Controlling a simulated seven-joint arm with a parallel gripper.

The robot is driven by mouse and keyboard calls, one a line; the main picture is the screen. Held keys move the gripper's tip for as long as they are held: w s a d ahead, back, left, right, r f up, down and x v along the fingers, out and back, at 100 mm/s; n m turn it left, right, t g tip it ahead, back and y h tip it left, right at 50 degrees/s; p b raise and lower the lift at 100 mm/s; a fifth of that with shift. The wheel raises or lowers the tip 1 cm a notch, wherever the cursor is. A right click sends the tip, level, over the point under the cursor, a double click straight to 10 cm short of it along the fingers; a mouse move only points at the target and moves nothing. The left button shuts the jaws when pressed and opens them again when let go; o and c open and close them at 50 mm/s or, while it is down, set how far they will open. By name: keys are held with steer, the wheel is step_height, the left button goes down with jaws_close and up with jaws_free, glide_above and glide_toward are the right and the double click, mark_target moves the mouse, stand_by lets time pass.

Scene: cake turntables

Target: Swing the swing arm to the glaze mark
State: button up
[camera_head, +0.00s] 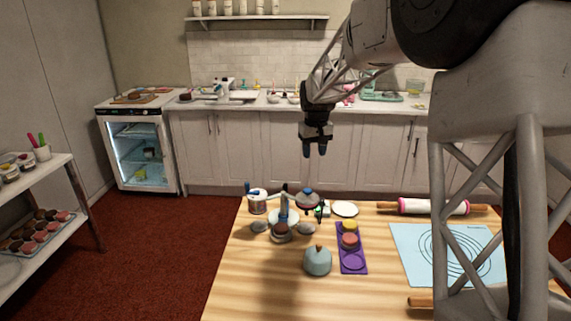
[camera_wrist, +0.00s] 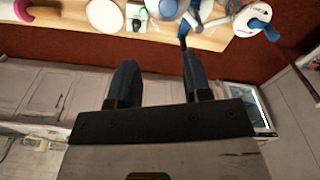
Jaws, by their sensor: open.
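A turntable stand (camera_head: 284,216) with a blue-and-white post stands at the far left of the wooden table. What looks like its swing arm (camera_head: 293,193) reaches from the post toward a dark round head with a blue top (camera_head: 308,198) on the right. I cannot make out which spot is the glaze mark. My gripper (camera_head: 314,152) is open and empty, with blue fingertips, high above and apart from the stand. In the wrist view, the gripper (camera_wrist: 155,75) shows below the table edge; parts of the stand are cut off at the top.
A white-and-blue canister (camera_head: 257,204) stands left of the stand. A teal dome (camera_head: 317,262), a purple tray (camera_head: 352,262) with coloured rounds and a white plate (camera_head: 345,208) are near it. A blue mat (camera_head: 410,250) and a pink-banded rolling pin (camera_head: 433,206) lie to the right.

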steer(key=n, duration=0.2)
glide_toward(285, 184)
steer(key=shift+w+a+g, duration=0.1)
steer(key=shift+w+g, duration=0.15)
steer(key=shift+g, duration=0.15)
steer(key=shift+f, duration=0.2)
steer(key=shift+f, duration=4.65)
steer(key=shift+c, duration=0.3)
steer(key=c, duration=0.7)
steer(key=shift+o, duration=0.2)
steer(key=shift+a, duration=0.15)
steer(key=shift+s+a+f, duration=0.1)
steer(key=shift+s+a, duration=0.05)
steer(key=shift+a, duration=0.45)
steer(key=shift+s+a, duration=0.15)
steer(key=shift+a, duration=0.5)
